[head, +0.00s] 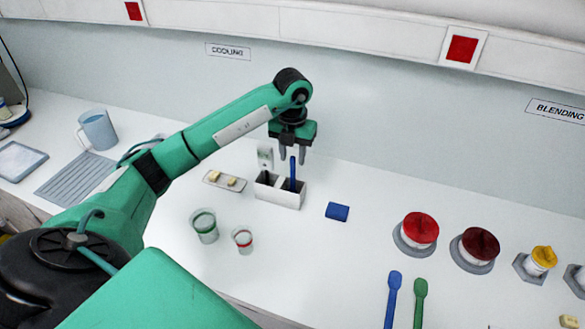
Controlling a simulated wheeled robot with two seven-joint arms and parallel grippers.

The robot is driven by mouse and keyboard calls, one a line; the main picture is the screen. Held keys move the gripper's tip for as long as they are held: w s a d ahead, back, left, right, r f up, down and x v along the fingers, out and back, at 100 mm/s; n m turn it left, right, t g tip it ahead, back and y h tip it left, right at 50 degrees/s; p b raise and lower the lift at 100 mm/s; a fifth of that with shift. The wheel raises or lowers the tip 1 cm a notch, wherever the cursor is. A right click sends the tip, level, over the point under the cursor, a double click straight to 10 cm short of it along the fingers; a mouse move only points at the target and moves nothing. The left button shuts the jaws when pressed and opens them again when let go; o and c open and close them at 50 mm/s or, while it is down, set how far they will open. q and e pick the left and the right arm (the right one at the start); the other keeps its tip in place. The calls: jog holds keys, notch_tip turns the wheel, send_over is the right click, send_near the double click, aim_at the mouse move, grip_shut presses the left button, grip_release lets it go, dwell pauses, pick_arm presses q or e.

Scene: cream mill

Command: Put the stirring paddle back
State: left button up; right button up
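My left gripper (295,158) points down over the white holder, fingers apart. A blue handle (292,176) stands upright in the holder's right compartment; its top is level with the fingertips, and I cannot tell whether it is between them or behind. The white two-compartment holder (279,196) stands on the counter, with a dark item (267,179) in its left compartment. A blue paddle (393,293) and a green paddle (420,298) lie on the counter at the lower right. I cannot tell which of these is the stirring paddle. My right gripper is out of view.
A green-ringed cup (204,228) and a red-ringed cup (243,242) stand left of centre. A small tray (224,181) and a blue block (337,211) flank the holder. Red (421,229), dark red (480,245) and yellow-topped (543,257) containers stand right. Counter between is clear.

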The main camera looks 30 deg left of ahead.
pick_arm(q)
notch_tip(320, 180, up, 6)
jog(key=shift+b, duration=0.6)
jog(key=shift+r, duration=0.65)
